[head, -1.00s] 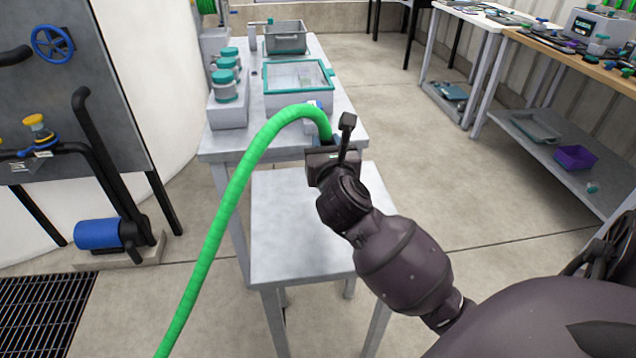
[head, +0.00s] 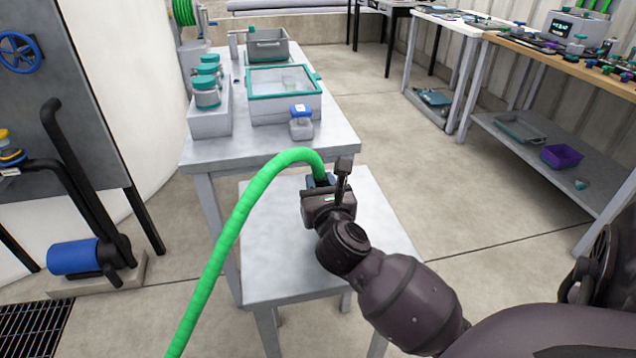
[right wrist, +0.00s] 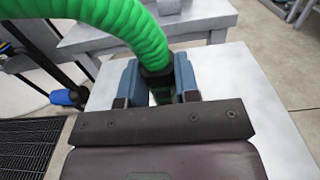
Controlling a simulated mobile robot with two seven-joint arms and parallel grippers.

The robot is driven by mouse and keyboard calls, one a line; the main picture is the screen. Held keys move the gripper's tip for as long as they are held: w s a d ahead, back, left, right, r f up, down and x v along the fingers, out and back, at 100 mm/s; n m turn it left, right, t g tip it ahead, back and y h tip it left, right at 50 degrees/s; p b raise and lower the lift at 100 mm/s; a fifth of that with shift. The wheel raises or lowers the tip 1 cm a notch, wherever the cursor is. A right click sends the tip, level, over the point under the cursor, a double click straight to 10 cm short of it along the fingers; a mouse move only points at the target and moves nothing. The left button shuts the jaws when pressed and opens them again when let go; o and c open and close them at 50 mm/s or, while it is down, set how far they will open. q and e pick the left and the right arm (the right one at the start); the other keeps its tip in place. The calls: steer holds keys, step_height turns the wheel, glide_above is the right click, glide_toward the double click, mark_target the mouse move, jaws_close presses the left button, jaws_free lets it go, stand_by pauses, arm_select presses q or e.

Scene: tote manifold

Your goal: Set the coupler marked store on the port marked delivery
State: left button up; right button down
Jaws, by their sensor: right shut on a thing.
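My right gripper (head: 321,188) is shut on the dark end fitting of a thick green hose (head: 232,230), above the low grey table. In the right wrist view the blue fingers of the right gripper (right wrist: 157,82) close on both sides of the black collar (right wrist: 156,75) at the end of the green hose (right wrist: 125,22). The hose arches up from the jaws and runs down to the lower left. No store marking on the fitting is readable. I cannot make out a port marked delivery. My left gripper is not in view.
A low grey table (head: 268,262) stands before a taller bench (head: 205,154) with teal-lidded jars (head: 207,92), a teal-rimmed case (head: 285,106) and a blue-capped bottle (head: 301,124). At left are a piped panel (head: 88,130) and blue pump (head: 76,257). Open floor lies right.

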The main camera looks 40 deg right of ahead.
steer(key=shift+f, duration=0.1)
steer(key=c, duration=0.8)
jaws_free()
steer(key=shift+c, duration=0.2)
